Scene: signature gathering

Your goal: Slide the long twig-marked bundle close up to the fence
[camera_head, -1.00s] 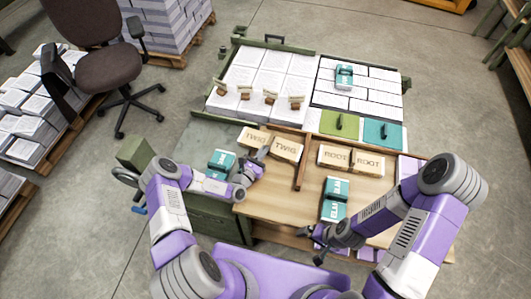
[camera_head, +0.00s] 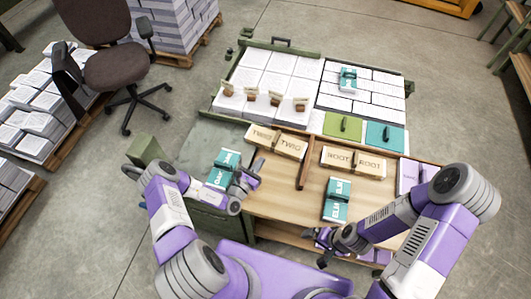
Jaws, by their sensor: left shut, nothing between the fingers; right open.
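The long bundle marked TWIG (camera_head: 277,142) is tan and lies at the back left of the wooden bench top. Its right end appears right up against the upright wooden divider strip, seemingly the fence (camera_head: 302,176); I cannot tell whether they touch. My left gripper (camera_head: 256,167) is shut and empty, a little in front of the bundle's left half and apart from it. My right gripper (camera_head: 321,254) is open and empty low at the bench's front edge, partly hidden by its own arm.
A ROOT bundle (camera_head: 353,163) lies right of the divider, and a teal ELM bundle (camera_head: 336,200) lies in front of it. Another teal bundle (camera_head: 223,169) is by my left arm. White stacks (camera_head: 270,75) stand behind. Bare wood (camera_head: 275,200) lies left of the divider.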

